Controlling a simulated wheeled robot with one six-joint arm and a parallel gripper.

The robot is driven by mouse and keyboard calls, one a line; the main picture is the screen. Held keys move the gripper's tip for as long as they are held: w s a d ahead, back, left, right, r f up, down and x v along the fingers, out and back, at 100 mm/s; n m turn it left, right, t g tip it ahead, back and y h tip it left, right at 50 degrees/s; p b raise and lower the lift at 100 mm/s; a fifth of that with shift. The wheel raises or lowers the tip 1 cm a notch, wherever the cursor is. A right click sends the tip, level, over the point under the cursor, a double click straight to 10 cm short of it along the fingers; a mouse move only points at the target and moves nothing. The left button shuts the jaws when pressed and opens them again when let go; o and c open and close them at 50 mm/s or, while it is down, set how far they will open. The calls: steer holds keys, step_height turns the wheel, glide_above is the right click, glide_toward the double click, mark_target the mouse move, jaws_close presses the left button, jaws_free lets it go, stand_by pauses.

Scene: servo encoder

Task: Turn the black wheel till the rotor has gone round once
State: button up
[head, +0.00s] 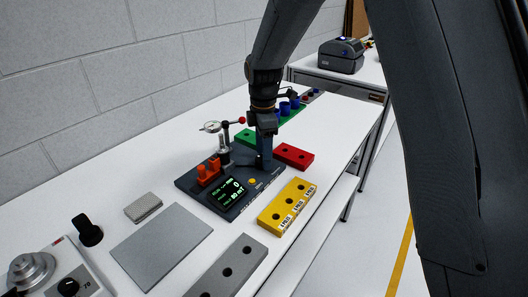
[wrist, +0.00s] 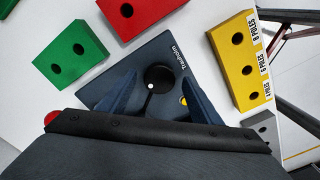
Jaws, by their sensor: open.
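The black wheel (wrist: 160,78) sits on a dark blue device and carries a small white dot near its lower left edge. In the wrist view my gripper (wrist: 160,92) is open, with one finger on each side of the wheel; I cannot tell whether either finger touches it. In the head view my gripper (head: 264,160) points down over the right part of the device (head: 245,196) and hides the wheel. The device bears orange blocks (head: 209,171) and a lit display (head: 229,191) that seems to show a 0. I cannot make out the rotor clearly.
A yellow block (head: 287,206) lies close to the device's front right, a red block (head: 294,155) behind. A post with a dial gauge (head: 212,127) stands left of my gripper. A grey plate (head: 160,245) and a grey holed block (head: 228,268) lie nearer.

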steer(key=shift+f, duration=0.3)
steer(key=c, duration=1.1)
steer(key=shift+o, duration=0.2)
steer(key=m, duration=0.3)
steer(key=shift+s+m+p, duration=0.1)
steer(key=shift+m+p, duration=0.25)
steer(key=shift+m, duration=0.05)
steer(key=m, duration=0.4)
steer(key=shift+m+p, duration=0.3)
steer(key=shift+p, duration=0.05)
steer(key=m+p, duration=0.1)
steer(key=m, duration=1.1)
steer(key=shift+s+m+p, duration=0.1)
steer(key=shift+m+p, duration=0.2)
steer(key=shift+m, duration=0.1)
